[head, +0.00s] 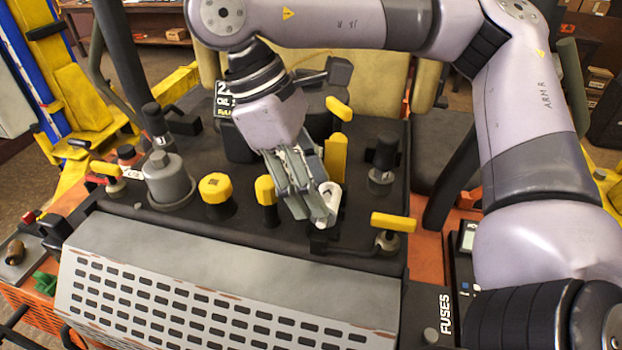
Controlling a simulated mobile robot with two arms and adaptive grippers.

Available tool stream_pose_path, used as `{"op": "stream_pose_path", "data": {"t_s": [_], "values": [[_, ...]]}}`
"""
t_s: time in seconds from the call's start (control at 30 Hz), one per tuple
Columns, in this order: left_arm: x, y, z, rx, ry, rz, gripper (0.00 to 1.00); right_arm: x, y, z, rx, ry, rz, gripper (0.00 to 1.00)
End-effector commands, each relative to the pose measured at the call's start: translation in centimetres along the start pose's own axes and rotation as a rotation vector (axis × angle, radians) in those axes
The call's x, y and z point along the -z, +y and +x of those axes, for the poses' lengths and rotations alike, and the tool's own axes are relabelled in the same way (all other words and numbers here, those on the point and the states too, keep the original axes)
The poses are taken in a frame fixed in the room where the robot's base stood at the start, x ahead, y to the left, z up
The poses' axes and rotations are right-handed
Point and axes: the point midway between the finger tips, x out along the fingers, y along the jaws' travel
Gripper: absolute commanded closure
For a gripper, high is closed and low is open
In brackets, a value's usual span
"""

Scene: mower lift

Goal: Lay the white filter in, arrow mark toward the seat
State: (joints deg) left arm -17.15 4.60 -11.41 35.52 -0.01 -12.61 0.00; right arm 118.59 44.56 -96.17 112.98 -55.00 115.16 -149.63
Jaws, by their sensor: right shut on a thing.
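My right gripper (315,215) reaches down over the dark panel (340,262) of the mower. It is shut on the white filter (331,196), a small pale part that shows at the right side of its fingers. The fingers cover much of the filter, and I cannot make out an arrow mark on it. The filter is low, near a dark fitting on the panel; I cannot tell if it touches it. The cream seat (375,90) stands behind the panel, partly hidden by my arm. My left gripper is not in view.
Yellow knobs and handles stand close around the gripper: a round cap (216,188), an upright lever (336,155) and a right-hand handle (393,222). A grey cylinder (167,178) stands at the left. A slotted grey cover (225,290) fills the front. A fuse box (443,312) is at lower right.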

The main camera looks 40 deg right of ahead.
Motion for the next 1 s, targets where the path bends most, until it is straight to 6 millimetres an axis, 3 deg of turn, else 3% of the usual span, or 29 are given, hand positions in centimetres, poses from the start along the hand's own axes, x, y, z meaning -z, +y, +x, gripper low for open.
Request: {"op": "stream_pose_path", "data": {"t_s": [0.27,0.83,0.87,1.0], "values": [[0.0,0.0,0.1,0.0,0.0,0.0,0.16,0.1,0.0,0.1,0.0,0.0,0.0,0.95],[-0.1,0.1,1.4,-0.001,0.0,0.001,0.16,0.9,0.0,2.3,0.001,-0.001,0.0,0.95],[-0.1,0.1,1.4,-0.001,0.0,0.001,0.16,0.9,0.0,2.3,0.001,0.0,0.0,0.55],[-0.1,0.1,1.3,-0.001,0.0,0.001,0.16,0.9,0.0,2.2,0.0,0.0,0.0,0.46]]}}
